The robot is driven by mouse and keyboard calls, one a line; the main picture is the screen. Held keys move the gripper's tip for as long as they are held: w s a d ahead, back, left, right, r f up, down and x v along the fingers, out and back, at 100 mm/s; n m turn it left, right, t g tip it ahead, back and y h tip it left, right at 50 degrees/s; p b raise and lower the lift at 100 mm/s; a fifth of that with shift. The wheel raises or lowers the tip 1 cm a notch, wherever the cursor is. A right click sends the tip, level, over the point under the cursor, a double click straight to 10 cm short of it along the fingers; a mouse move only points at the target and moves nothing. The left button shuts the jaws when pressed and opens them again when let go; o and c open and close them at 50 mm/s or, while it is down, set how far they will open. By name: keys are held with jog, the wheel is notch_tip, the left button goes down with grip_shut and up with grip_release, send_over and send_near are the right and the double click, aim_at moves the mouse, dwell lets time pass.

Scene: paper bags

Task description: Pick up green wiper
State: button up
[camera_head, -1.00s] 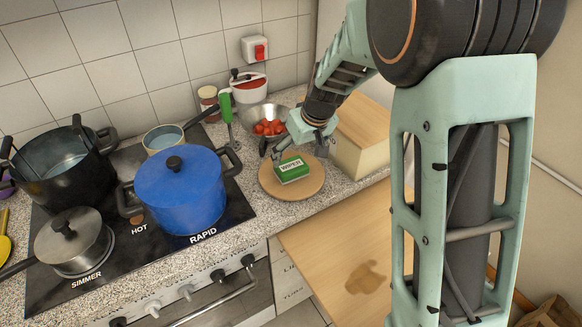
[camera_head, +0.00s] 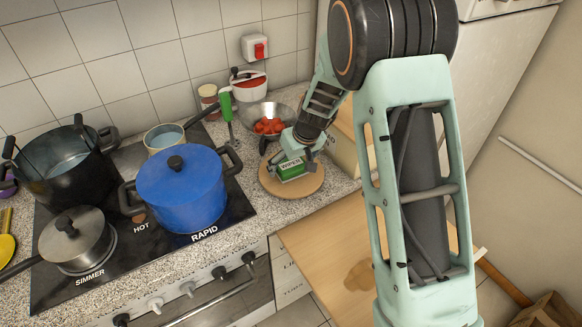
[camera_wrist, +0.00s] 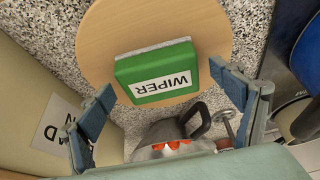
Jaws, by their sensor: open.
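The green wiper (camera_head: 291,171) is a small block with a white label reading WIPER. It lies on a round wooden board (camera_head: 310,187) on the counter. In the wrist view the wiper (camera_wrist: 150,90) shows whole, green on top with a pale grey underside, on the board (camera_wrist: 115,30). My gripper (camera_head: 291,158) is just above the wiper in the head view and covers part of its upper side. In the wrist view its two blue-grey fingers (camera_wrist: 165,95) are spread wide, one on each side of the wiper, apart from it.
A metal bowl of red pieces (camera_head: 268,126) stands behind the board. A green-handled utensil (camera_head: 226,108) is beside it. A large blue pot (camera_head: 180,190) stands left on the stove. A beige box (camera_head: 343,150) is close on the right.

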aim_at(292, 165)
jog(key=c, duration=1.3)
jog(key=shift+r, duration=0.45)
notch_tip(292, 165, up, 2)
jog(key=shift+r, duration=0.15)
jog(key=shift+s+d+r+b, duration=0.15)
jog(key=shift+s+r+b, duration=0.25)
jog(key=shift+s+r, duration=1.6)
jog(key=shift+s+d+r+b, duration=0.1)
jog(key=shift+s+r+b, duration=0.3)
jog(key=shift+s+r, duration=1.6)
jog(key=shift+s+d+r+b, duration=0.15)
jog(key=shift+s+r+b, duration=0.55)
jog(key=shift+s, duration=2.35)
